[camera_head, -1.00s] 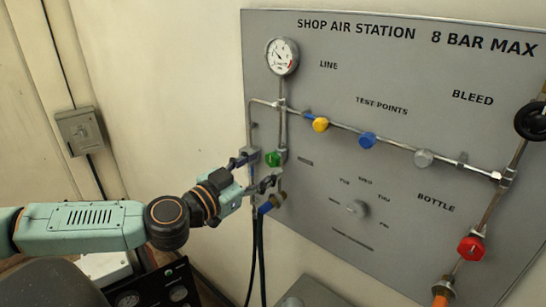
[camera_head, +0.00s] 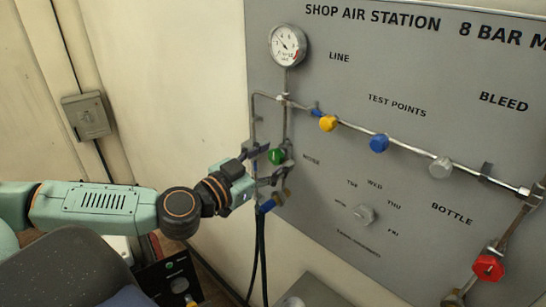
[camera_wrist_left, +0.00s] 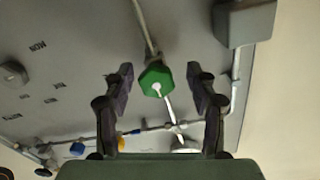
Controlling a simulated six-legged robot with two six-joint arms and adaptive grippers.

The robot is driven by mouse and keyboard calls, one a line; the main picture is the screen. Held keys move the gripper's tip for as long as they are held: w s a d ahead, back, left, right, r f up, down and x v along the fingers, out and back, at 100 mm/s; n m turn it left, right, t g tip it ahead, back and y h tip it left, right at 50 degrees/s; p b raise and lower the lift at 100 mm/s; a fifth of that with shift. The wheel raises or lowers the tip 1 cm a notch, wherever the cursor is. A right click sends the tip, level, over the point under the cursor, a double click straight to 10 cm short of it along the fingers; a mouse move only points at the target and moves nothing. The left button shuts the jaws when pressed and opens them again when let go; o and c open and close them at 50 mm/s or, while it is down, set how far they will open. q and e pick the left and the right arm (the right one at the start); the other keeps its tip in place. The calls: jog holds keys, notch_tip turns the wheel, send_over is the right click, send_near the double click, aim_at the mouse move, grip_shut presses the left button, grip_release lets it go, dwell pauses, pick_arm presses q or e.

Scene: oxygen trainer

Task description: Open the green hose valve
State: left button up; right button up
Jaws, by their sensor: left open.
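The green hose valve knob (camera_head: 277,156) sits on a thin pipe at the panel's left side, below the line gauge (camera_head: 287,45). My left gripper (camera_head: 272,162) is open in front of it, with one finger above and one below in the head view. In the left wrist view the green knob (camera_wrist_left: 157,78) lies between the two spread fingertips of my left gripper (camera_wrist_left: 160,76). Gaps show on both sides there, so no finger appears to touch it. Part of the knob's pipe is hidden behind the fingers in the head view. My right gripper is not in view.
Yellow (camera_head: 328,123), blue (camera_head: 379,143) and grey (camera_head: 441,168) knobs line the sloping pipe to the right. A grey dial (camera_head: 364,214) and red knob (camera_head: 488,268) sit lower. Dark hoses (camera_head: 258,255) hang below the green valve. A grey box (camera_wrist_left: 243,22) is close to the right finger.

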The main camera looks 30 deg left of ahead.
pick_arm(q)
jog(key=shift+s, duration=0.2)
jog(key=shift+s+d+r, duration=0.25)
jog(key=shift+s, duration=0.1)
jog(key=shift+c, duration=1.4)
jog(key=shift+d, duration=0.1)
jog(key=shift+c, duration=0.8)
jog(key=shift+w, duration=0.1)
jog(key=shift+c, duration=0.7)
jog(key=shift+w+a+f, duration=0.15)
jog(key=shift+a, duration=0.15)
jog(key=c, duration=0.3)
jog(key=shift+c, duration=0.8)
jog(key=shift+d, duration=0.2)
jog(key=shift+c, duration=0.5)
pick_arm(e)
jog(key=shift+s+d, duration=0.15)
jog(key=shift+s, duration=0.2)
